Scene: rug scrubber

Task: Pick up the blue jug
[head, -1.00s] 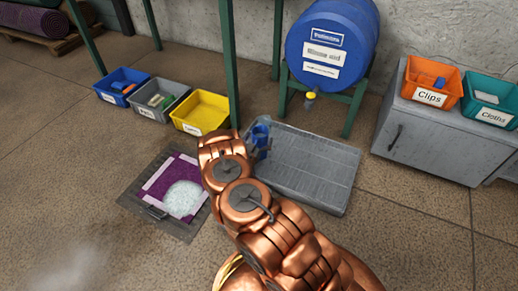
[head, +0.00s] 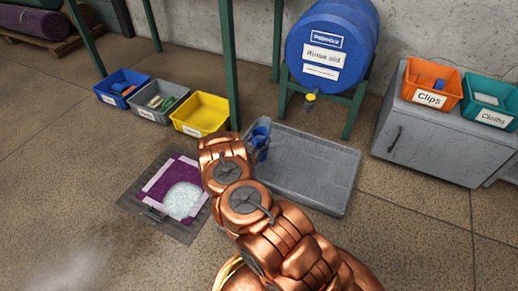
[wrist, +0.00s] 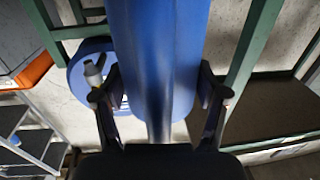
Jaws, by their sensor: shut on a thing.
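The blue jug (head: 260,137) shows in the head view at the left end of the grey tray, partly hidden behind my copper arm. In the wrist view the jug (wrist: 158,60) fills the middle as a blue body between the two dark fingers. My gripper (wrist: 163,100) is shut on the jug, with a finger on each side. The fingers are mostly hidden by the arm in the head view. I cannot tell whether the jug touches the tray.
The grey tray (head: 318,188) lies on the floor below the blue rinse aid barrel (head: 331,42) on its green stand. A drain grate with a purple rug piece (head: 160,182) lies left. A yellow bin (head: 201,113) and a grey cabinet (head: 428,145) stand nearby.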

